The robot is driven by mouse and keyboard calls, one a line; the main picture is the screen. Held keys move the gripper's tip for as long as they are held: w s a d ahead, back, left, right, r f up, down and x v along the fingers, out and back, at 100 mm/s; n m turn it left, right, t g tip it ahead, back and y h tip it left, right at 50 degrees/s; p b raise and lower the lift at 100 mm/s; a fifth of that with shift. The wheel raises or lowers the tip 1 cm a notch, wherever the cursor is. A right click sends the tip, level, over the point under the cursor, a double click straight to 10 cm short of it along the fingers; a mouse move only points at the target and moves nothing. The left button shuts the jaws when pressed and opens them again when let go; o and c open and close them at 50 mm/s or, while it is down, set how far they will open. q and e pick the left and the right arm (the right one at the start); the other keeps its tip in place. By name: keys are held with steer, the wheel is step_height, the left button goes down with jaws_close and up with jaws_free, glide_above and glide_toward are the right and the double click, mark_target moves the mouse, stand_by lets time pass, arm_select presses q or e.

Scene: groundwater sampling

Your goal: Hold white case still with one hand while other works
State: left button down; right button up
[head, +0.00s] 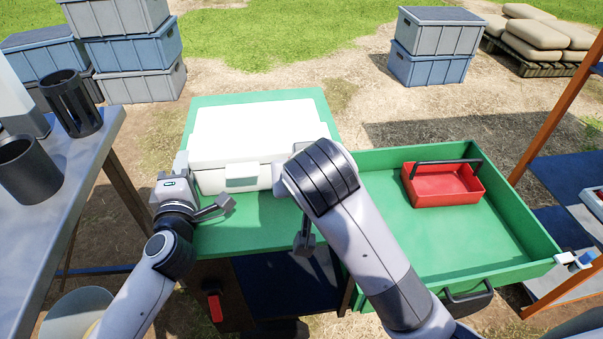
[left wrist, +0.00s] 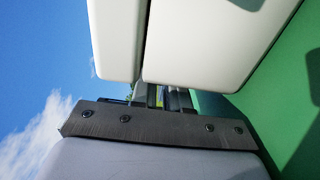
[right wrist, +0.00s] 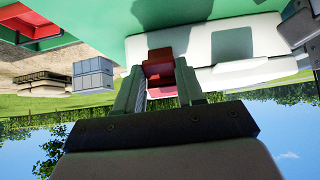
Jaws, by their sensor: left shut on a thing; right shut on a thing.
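The closed white case (head: 255,130) lies on the green worktop (head: 215,232). My left gripper (head: 180,166) is at the case's left front corner. In the left wrist view its fingers (left wrist: 160,96) are shut at the white case (left wrist: 205,40), beside the seam between two white parts. My right gripper (right wrist: 160,85) is at the case's front right, largely hidden by my arm in the head view. In the right wrist view it is shut on a small red piece (right wrist: 160,66) against the white case (right wrist: 215,45). I cannot tell whether this piece belongs to the case. A pale front latch (head: 241,178) shows left of it.
A green drawer or tray (head: 430,260) at the right holds a red caddy (head: 443,188) with a dark handle. A grey table (head: 60,190) with dark cylindrical holders (head: 30,170) stands at the left. Stacked crates (head: 435,45) stand behind on open ground.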

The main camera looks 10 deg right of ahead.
steer(key=o, duration=1)
steer(key=shift+r, duration=0.1)
steer(key=shift+o, duration=0.2)
steer(key=shift+t, duration=0.3)
